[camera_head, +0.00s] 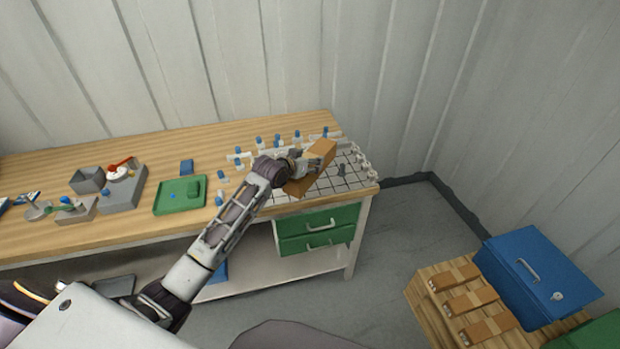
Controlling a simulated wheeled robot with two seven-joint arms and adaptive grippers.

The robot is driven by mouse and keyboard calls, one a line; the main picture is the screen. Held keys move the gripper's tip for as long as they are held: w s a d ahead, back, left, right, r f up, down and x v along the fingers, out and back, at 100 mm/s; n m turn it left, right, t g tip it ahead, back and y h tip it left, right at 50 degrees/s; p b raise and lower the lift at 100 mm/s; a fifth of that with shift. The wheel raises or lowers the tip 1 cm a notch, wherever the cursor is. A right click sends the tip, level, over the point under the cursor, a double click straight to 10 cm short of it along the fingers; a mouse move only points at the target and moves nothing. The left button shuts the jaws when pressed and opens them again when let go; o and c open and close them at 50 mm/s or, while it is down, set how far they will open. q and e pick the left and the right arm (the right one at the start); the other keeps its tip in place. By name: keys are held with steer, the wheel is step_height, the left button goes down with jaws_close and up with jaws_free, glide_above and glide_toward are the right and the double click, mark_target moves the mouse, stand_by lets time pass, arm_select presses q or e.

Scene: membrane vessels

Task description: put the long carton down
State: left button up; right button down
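The long carton (322,150) is a brown box at the right end of the workbench, over or on a white wire grid (345,172). It lies at a slant in the picture. My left gripper (305,164) is at the carton, its fingers against it, and looks shut on it. The gripper hides part of the carton. I cannot tell whether the carton touches the grid or hangs just above it. My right gripper is not in view.
Several blue-capped vessels (297,137) stand behind and left of the carton. A green tray (178,197) and grey containers (88,180) are further left. Green drawers (318,228) sit under the bench. A wooden crate with brown boxes (465,301) and a blue case (538,275) stand lower right.

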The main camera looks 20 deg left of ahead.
mark_target(290, 187)
arm_select(q)
steer(key=shift+f, duration=2.6)
steer(key=shift+f, duration=0.1)
steer(key=shift+f+p, duration=0.45)
steer(key=shift+f, duration=1.35)
steer(key=shift+f, duration=0.1)
steer(key=o, duration=1.4)
steer(key=shift+c, duration=0.2)
steer(key=shift+s, duration=0.15)
steer(key=shift+b+v, duration=0.35)
steer(key=shift+v, duration=5.6)
